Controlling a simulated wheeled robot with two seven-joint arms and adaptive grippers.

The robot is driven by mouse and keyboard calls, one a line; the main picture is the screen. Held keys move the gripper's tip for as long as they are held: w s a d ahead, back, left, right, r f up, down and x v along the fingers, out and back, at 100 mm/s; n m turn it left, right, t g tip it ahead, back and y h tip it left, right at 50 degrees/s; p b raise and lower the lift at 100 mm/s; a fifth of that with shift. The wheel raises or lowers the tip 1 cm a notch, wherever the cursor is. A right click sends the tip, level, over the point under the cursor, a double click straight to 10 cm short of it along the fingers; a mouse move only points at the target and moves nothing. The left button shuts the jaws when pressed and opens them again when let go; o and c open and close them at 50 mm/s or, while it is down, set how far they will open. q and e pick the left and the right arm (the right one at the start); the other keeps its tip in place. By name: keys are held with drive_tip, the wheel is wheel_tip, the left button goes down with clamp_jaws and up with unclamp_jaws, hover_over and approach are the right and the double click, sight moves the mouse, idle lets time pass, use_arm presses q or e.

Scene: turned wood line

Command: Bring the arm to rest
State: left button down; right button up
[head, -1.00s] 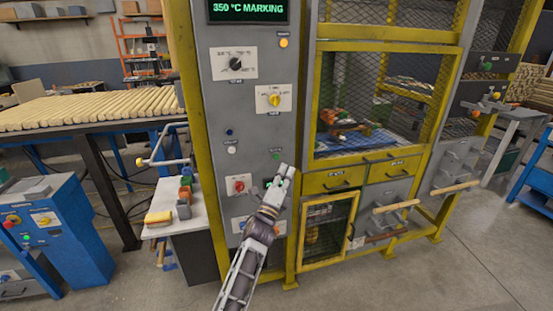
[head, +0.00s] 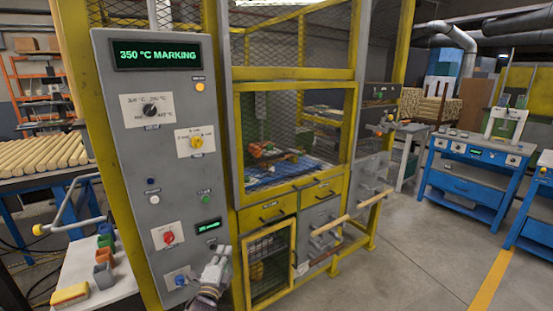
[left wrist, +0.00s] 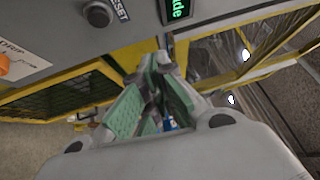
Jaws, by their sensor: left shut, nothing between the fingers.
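My left gripper (head: 222,260) is in front of the lower part of the grey control panel (head: 160,120) in the head view, close to the yellow frame. It is shut with nothing in it. In the left wrist view its green-padded fingers (left wrist: 155,100) come together, with the panel above them. The panel's screen (head: 157,55) reads "350 °C MARKING". Below it are a black knob (head: 149,112), a yellow knob (head: 196,142), a red knob (head: 168,237) and a small green display (head: 208,226). My right gripper is not in view.
The yellow machine frame with mesh (head: 295,75) stands right of the panel. Wooden-handled levers (head: 330,226) stick out at its front. Blue workstations (head: 470,170) stand at the right. Open floor lies at the lower right.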

use_arm(q)
drive_tip(key=s+a+f+n+g+p, duration=0.1)
drive_tip(key=s+f+n+g, duration=0.35)
drive_tip(key=f, duration=0.85)
drive_tip(key=s+a+f+n+g+y+p, duration=0.1)
drive_tip(key=s+f, duration=0.7)
drive_tip(key=f, duration=0.4)
drive_tip(key=s+a+f+n+g, duration=0.1)
drive_tip(key=s+f+n+g, duration=0.2)
drive_tip(key=s+f, duration=0.7)
drive_tip(key=s+a+f+n+g+p, duration=0.1)
drive_tip(key=s+a+f+n+g, duration=0.1)
drive_tip(key=s+f, duration=0.5)
drive_tip(key=s+a+f+n+g+y, duration=0.1)
drive_tip(key=s+a+f+n+g, duration=0.2)
drive_tip(key=s, duration=1.5)
drive_tip(key=s+a+f+n+g+p, duration=0.1)
drive_tip(key=s+a+f+n+g, duration=0.2)
drive_tip(key=s+f, duration=0.8)
drive_tip(key=s+a+g, duration=0.1)
drive_tip(key=s+a, duration=0.1)
drive_tip(key=shift+s+a+f+y+p, duration=0.25)
drive_tip(key=shift+a+f+y+p, duration=0.05)
drive_tip(key=shift+y+p, duration=0.1)
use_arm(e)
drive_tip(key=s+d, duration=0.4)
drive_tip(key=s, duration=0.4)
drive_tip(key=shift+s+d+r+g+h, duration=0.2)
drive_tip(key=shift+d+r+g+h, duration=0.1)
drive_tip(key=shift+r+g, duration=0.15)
